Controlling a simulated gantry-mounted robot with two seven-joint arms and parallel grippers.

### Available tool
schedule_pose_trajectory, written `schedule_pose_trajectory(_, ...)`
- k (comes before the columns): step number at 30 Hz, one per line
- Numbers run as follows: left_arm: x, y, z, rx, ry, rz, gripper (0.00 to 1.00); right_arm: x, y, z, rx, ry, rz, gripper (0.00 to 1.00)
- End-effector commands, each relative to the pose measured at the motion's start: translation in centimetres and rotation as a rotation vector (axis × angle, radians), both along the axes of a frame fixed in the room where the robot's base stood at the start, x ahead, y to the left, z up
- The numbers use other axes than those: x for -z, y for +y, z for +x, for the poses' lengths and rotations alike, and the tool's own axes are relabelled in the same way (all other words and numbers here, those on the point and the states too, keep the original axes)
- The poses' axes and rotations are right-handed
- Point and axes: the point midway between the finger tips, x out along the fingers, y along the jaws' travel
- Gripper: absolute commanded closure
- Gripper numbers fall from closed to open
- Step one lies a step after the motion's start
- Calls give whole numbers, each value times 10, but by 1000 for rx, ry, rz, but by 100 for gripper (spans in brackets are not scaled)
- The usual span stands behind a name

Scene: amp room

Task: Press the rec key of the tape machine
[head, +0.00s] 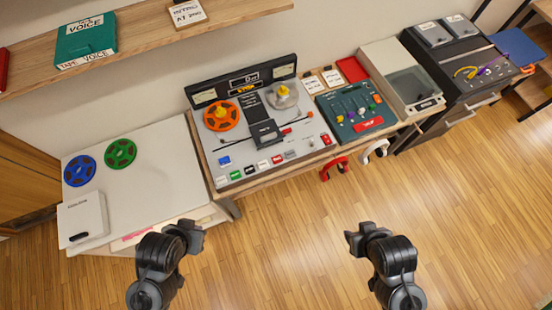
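The tape machine (262,165) sits on a wooden desk in the middle of the head view. An orange reel (221,117) is on its left and a clear reel with a yellow hub (284,96) on its right. My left gripper (197,238) and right gripper (352,239) are in front of the desk, apart from the machine. Their finger openings are not clear.
A mixer (349,121) stands right of the machine. Red headphones (335,168) and white headphones (374,150) hang at the desk's front edge. A white table (150,185) with blue and green reels is at left. A shelf (140,48) overhangs the back left. Floor in front is clear.

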Motion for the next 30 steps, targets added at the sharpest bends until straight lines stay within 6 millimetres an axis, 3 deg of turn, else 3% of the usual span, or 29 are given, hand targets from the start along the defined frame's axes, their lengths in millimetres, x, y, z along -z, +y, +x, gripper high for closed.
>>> schedule_pose_trajectory(12, 0, 1, 0, 3, -1, 4, 100, -1, -1, 1, -2, -4, -3, 57)
schedule_pose_trajectory(21, 0, 3, -1, 6, 0, 11, 100, -1, -3, 2, -6, -5, -11, 100)
schedule_pose_trajectory(30, 1, 2, -1, 5, 2, 10, 100, -1, -2, 2, -5, -4, -9, 100)
